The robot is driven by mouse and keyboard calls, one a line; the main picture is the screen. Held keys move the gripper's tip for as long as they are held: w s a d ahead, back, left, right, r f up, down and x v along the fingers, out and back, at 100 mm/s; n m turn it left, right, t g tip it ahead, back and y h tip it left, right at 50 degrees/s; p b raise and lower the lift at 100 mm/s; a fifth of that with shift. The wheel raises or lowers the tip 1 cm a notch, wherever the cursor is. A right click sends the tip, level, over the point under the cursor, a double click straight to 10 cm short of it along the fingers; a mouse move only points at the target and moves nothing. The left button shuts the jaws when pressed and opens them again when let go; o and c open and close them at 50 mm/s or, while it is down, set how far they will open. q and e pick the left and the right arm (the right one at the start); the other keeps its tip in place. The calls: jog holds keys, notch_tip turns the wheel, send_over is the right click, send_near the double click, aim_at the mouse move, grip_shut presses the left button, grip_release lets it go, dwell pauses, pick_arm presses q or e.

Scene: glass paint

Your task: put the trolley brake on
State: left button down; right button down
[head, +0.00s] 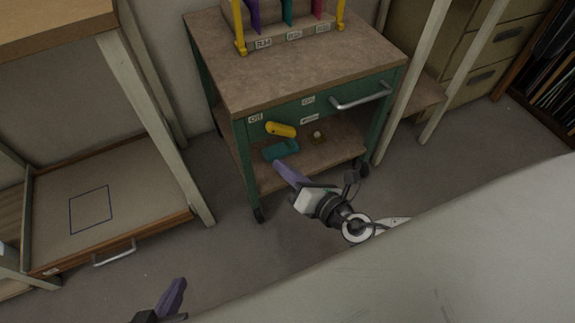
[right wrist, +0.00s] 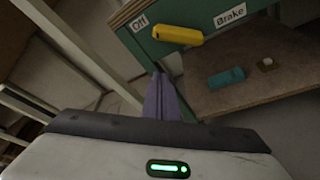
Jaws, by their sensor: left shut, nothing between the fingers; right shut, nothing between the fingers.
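The green trolley (head: 222,100) with a brown top stands in the middle of the head view. Its yellow brake lever (head: 281,129) is on the front, between an "Off" label (head: 255,118) and another label (head: 310,119). In the right wrist view the yellow lever (right wrist: 178,35) points from "Off" (right wrist: 139,23) toward the "Brake" label (right wrist: 230,16), lying roughly level. My right gripper (head: 280,168) is shut and empty, in front of and below the lever. Its purple fingers (right wrist: 161,98) are apart from the lever. My left gripper (head: 174,296) is shut and empty at the bottom left.
A teal object (head: 281,150) and a small object (head: 317,136) are on the trolley's lower shelf. A metal handle (head: 361,97) is at the trolley's front right. A bench (head: 60,25) with a lower drawer stands left. Wooden legs stand close on the right. Floor between is clear.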

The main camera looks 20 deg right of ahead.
aim_at(281, 130)
jog(key=b+x, duration=0.2)
jog(key=x, duration=0.6)
jog(key=shift+s+d+r+p, duration=0.2)
jog(key=shift+d+r+p, duration=0.2)
jog(key=shift+d+r, duration=0.4)
jog(key=shift+s+d+r+p, duration=0.2)
jog(key=shift+d+r+p, duration=0.15)
jog(key=shift+d+r, duration=0.4)
jog(key=shift+a+r, duration=0.1)
jog(key=shift+a, duration=0.05)
